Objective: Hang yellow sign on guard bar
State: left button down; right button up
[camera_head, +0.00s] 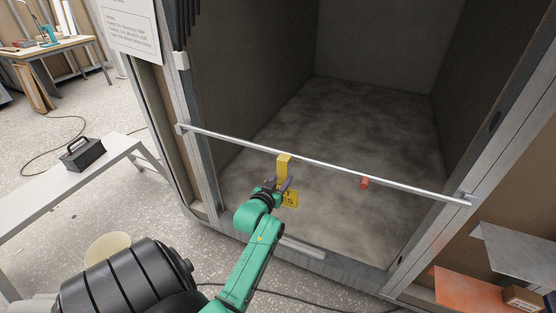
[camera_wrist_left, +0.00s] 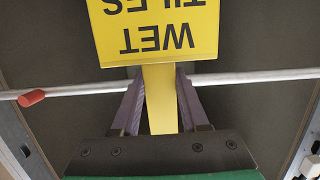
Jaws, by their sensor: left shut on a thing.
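The yellow sign has a strap-like top (camera_head: 283,163) and a lettered plate (camera_head: 291,199). My left gripper (camera_head: 279,184) is shut on the strap, right at the guard bar (camera_head: 330,168). In the left wrist view the strap (camera_wrist_left: 160,105) runs between the purple fingers (camera_wrist_left: 158,82), and the plate (camera_wrist_left: 155,28) shows "WET TILES" upside down. The bar (camera_wrist_left: 250,77) passes behind the fingers there. The sign's top overlaps the bar in the head view; I cannot tell whether it rests on it. My right gripper is not in view.
The bar spans the pod's open doorway between metal posts (camera_head: 198,165). A red piece (camera_head: 364,183) sits on the bar to the right of the sign. A pale bench (camera_head: 75,178) with a dark box (camera_head: 82,153) stands left. Metal shelves (camera_head: 515,248) are at the right.

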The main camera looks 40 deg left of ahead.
pick_arm(q)
jog(key=f+b+x, duration=0.1)
jog(key=b+x, duration=0.3)
jog(key=x, duration=0.4)
jog(key=shift+b, duration=0.3)
jog(key=shift+f, duration=0.15)
jog(key=shift+c, duration=1.7)
grip_release()
jog(key=shift+s, duration=0.1)
jog(key=v, duration=1.4)
jog(key=shift+s, duration=0.2)
